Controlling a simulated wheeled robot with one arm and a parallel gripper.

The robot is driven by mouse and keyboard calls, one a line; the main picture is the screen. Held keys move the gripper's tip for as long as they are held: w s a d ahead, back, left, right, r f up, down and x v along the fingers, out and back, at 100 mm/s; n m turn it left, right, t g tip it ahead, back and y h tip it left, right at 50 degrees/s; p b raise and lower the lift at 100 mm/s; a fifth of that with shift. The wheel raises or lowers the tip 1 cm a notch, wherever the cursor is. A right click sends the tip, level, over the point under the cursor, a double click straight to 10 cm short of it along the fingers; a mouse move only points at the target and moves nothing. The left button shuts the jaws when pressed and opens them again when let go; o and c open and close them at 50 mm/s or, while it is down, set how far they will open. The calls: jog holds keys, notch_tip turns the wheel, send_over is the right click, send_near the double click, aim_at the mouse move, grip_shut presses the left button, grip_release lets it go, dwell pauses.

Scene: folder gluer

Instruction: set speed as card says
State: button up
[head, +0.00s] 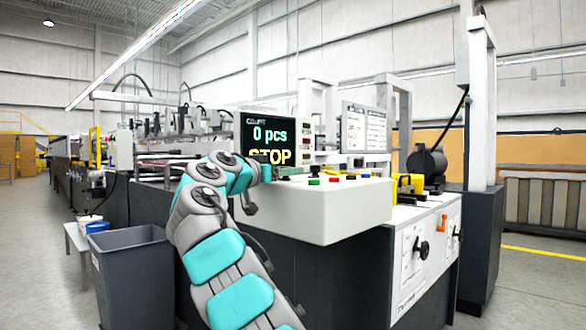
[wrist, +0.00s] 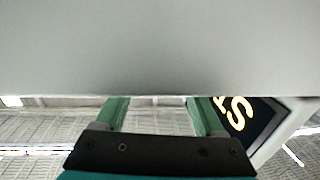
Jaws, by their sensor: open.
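The grey and teal arm in the head view is mine, and my gripper (head: 285,171) is at the console's left end, just below the display. In the wrist view its two green fingers (wrist: 158,115) are apart with nothing between them. A pale grey surface (wrist: 160,45) fills the top of that view, close to the fingertips. The display (head: 268,140) reads "0 pcs" and "STOP"; a corner of it shows in the wrist view. A white sheet with small text (head: 366,130), perhaps the card, stands right of it; its text is unreadable. No speed control can be identified for certain.
The console (head: 330,208) carries red, green, blue and dark buttons (head: 335,179). Below right, a white panel (head: 425,250) has black knobs and an orange handle. A grey bin (head: 130,262) stands at left. A white post (head: 482,110) rises at right. Floor beyond is clear.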

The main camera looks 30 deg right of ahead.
aim_at(293, 180)
jog(key=shift+p+x, duration=0.35)
jog(key=shift+x, duration=1.45)
jog(key=shift+c, duration=0.4)
grip_shut()
